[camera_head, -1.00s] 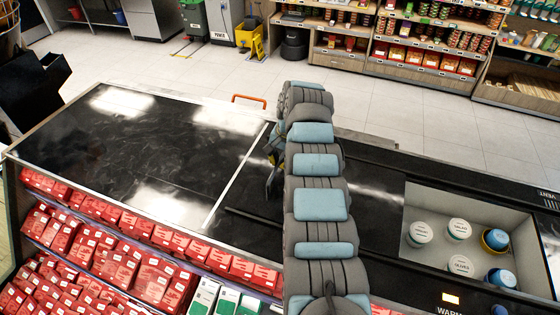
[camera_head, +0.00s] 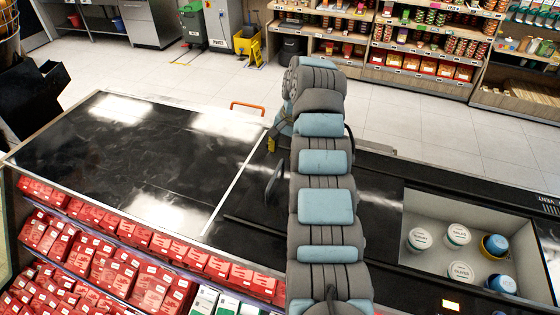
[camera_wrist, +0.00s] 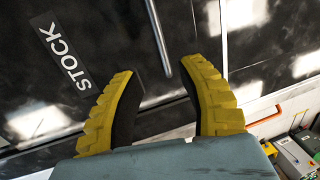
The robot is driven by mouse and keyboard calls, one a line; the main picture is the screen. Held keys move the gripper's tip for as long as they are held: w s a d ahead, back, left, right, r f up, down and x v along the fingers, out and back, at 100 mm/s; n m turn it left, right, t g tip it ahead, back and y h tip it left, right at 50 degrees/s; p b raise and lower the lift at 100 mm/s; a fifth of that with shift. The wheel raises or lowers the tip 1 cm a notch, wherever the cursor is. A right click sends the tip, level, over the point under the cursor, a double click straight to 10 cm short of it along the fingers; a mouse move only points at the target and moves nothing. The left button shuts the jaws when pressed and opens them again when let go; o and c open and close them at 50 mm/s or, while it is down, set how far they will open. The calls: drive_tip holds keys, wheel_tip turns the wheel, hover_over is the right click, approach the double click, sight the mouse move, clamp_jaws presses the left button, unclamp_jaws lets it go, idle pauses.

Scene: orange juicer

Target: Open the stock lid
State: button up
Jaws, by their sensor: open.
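A glossy black lid panel (camera_wrist: 110,30) with a white "STOCK" label (camera_wrist: 62,55) lies under my gripper in the wrist view. A thin grey bar (camera_wrist: 158,38) stands out on the dark surface just past the fingertips. My gripper (camera_wrist: 158,68) is open, its two yellow-backed fingers spread and nothing between them. The fingertips appear close to the surface; contact cannot be told. In the head view, a yellow part of my gripper (camera_head: 271,145) shows beside my arm, over the counter. My arm hides the rest of it, and the label cannot be read there.
An orange handle (camera_head: 247,107) is at the counter's far edge. An open bin (camera_head: 415,262) with several lidded tubs is at the right. Red packages (camera_head: 120,235) fill the front shelves. The large black left panel (camera_head: 130,140) is clear.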

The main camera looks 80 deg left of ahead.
drive_tip(key=r, duration=0.3)
drive_tip(key=shift+w+d+r, duration=0.2)
drive_tip(key=shift+w+d, duration=0.05)
idle(0.4)
